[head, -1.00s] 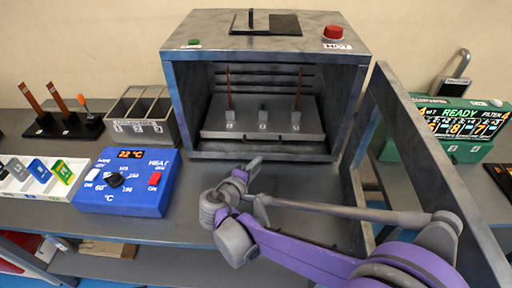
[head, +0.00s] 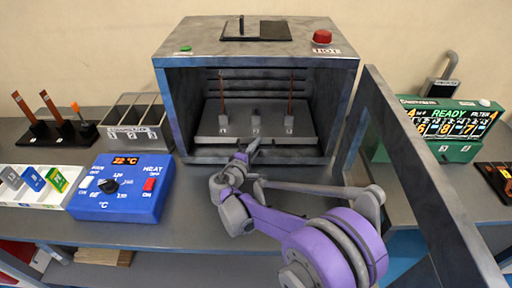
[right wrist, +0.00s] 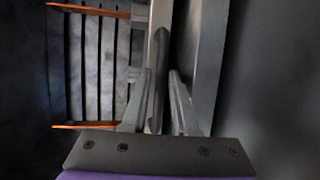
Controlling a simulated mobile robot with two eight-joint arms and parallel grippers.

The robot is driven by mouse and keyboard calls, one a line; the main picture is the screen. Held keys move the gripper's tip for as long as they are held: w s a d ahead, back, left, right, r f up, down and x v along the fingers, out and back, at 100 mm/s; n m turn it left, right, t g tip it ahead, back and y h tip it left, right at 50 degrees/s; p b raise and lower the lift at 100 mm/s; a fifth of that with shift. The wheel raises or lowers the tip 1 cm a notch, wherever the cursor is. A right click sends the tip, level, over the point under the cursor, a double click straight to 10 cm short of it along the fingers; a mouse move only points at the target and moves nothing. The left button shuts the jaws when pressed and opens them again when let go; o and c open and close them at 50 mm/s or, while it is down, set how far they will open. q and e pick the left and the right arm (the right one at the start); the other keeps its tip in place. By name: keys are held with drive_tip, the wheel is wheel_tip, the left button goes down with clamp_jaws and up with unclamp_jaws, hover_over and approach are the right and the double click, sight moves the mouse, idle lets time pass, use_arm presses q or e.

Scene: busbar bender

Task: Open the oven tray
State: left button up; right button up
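The oven (head: 340,95) stands open at the middle back. Its grey tray (head: 298,138) sits inside, with its front edge near the opening. My right gripper (head: 250,150) is at the middle of the tray's front. In the right wrist view, the right gripper's fingers (right wrist: 161,78) are apart, one on each side of a dark handle bar (right wrist: 160,65) along the tray front. A gap shows beside the bar, and I cannot tell whether either finger touches it. My left gripper is out of view.
The oven door (head: 415,165) stands open to the right of my right arm. A blue heat control box (head: 125,205) is at left. Two upright copper-coloured bars (head: 290,90) stand on the tray. A green display unit (head: 455,150) is at right.

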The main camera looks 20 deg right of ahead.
drive_tip(key=shift+w, duration=0.1)
clamp_jaws()
idle(1.4)
